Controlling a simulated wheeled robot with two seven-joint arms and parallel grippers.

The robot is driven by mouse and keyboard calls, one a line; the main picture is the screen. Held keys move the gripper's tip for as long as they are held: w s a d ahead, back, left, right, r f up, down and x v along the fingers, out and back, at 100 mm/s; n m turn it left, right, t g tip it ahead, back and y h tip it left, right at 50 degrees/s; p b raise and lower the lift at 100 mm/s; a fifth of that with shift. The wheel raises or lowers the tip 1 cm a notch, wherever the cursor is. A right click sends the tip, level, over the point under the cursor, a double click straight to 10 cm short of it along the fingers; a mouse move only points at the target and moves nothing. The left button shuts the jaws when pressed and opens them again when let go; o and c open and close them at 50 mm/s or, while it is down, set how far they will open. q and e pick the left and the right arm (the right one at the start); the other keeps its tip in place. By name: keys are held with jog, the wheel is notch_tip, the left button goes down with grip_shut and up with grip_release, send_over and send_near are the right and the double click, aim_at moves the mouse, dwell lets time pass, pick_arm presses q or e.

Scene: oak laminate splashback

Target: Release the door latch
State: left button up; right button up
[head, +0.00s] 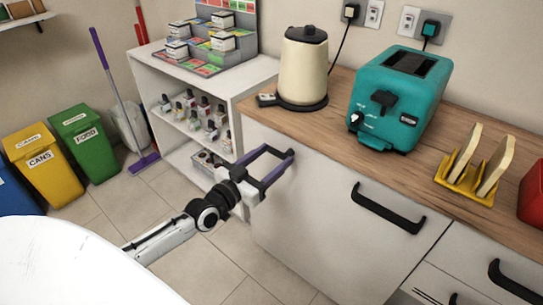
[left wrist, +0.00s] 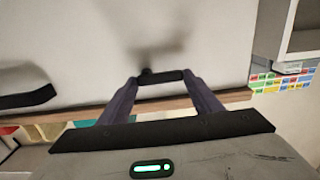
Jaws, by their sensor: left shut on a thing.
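A white cabinet door (head: 330,215) fronts the counter in the head view, with a black bar handle (head: 388,208) on its right part. My left gripper (head: 280,153) is at the door's upper left, just below the worktop edge. In the left wrist view, its two dark purple fingers (left wrist: 160,78) are shut on a short black latch piece (left wrist: 158,75) close to the pale door face (left wrist: 90,45). How the latch meets the door is partly hidden. The door lies flush with the cabinet front. My right gripper is not in view.
The wooden worktop (head: 340,120) holds a cream kettle (head: 303,70), a teal toaster (head: 400,95) and a yellow toast rack (head: 462,185). A white shelf unit (head: 165,105) with small bottles stands left of the cabinet. Floor (head: 120,205) is clear before the bins.

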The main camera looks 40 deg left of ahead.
pick_arm(q)
jog(key=o, duration=1.1)
jog(key=shift+c, duration=0.2)
jog(key=shift+s, duration=0.6)
jog(key=s, duration=0.9)
jog(key=shift+a+p, duration=0.4)
jog(key=shift+p, duration=0.05)
